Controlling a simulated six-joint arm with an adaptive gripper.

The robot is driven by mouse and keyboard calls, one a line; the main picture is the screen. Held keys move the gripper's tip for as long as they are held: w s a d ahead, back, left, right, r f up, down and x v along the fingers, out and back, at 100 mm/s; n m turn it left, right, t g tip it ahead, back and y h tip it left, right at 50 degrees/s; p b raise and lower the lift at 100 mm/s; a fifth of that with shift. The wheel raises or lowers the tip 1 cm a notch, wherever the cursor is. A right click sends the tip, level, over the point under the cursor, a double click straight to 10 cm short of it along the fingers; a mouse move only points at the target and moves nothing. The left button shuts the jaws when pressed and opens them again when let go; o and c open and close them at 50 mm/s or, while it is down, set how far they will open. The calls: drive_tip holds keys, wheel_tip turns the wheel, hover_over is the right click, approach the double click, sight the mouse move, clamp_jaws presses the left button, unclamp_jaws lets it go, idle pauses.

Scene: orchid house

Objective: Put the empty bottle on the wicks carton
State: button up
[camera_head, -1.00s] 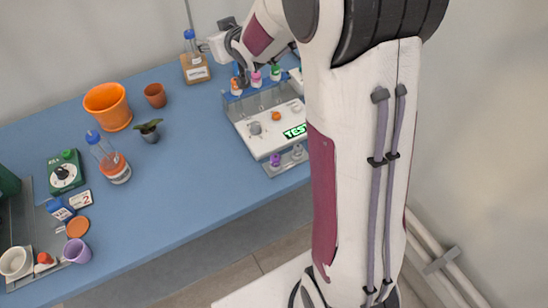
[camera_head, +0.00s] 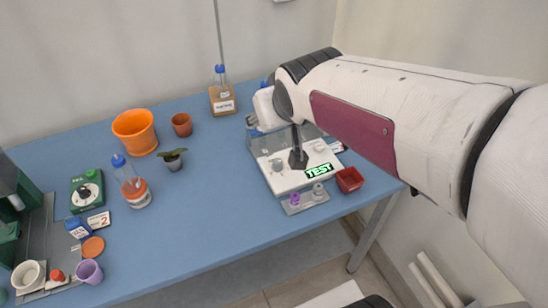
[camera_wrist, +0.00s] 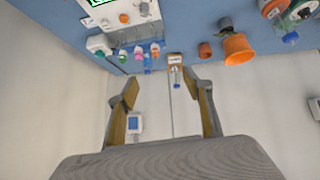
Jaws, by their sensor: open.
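The empty bottle (camera_head: 221,79) is clear with a blue cap. It appears to stand upright on top of the wicks carton (camera_head: 222,105), a small brown box with a white label at the back of the table. In the wrist view, which is upside down, the bottle (camera_wrist: 176,75) and carton (camera_wrist: 175,59) show beyond my fingertips. My gripper (camera_wrist: 168,91) is open, with nothing between its fingers, and stands apart from the bottle. In the head view my arm hides much of the gripper.
A white device (camera_head: 290,178) with a green TEST display stands right of the carton, under my arm. A red tray (camera_head: 349,180) is beside it. An orange pot (camera_head: 134,132), a small pot (camera_head: 182,124), a plant (camera_head: 173,159) and another blue-capped bottle (camera_head: 132,186) stand left. The table's front middle is clear.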

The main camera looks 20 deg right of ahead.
drive_tip(key=s+a+f+g, duration=0.1)
drive_tip(key=s+a, duration=0.1)
drive_tip(key=s, duration=0.7)
drive_tip(key=s+a+f+g+y, duration=0.1)
drive_tip(key=s+a, duration=0.1)
drive_tip(key=s, duration=0.7)
drive_tip(key=shift+s+a+f+g, duration=0.15)
drive_tip(key=shift+s+f+g, duration=0.15)
drive_tip(key=shift+g, duration=0.1)
drive_tip(key=shift+o, duration=0.7)
drive_tip(key=shift+w, duration=0.1)
drive_tip(key=m+t, duration=0.1)
drive_tip(key=t, duration=0.8)
hover_over(223, 82)
drive_tip(key=s+a, duration=0.3)
drive_tip(key=s, duration=0.8)
wheel_tip(223, 82, down, 4)
drive_tip(key=w+f+t, duration=0.1)
drive_tip(key=f, duration=0.2)
drive_tip(key=w+d+f+t+h, duration=0.1)
drive_tip(key=w+f, duration=0.1)
drive_tip(key=f, duration=0.1)
drive_tip(key=w+d+f+h, duration=0.1)
drive_tip(key=w+f, duration=0.1)
drive_tip(key=shift+w+f+t, duration=0.25)
drive_tip(key=shift+f+t, duration=0.15)
drive_tip(key=shift+d+f+m, duration=0.1)
drive_tip(key=shift+f+m, duration=0.2)
drive_tip(key=shift+f, duration=0.2)
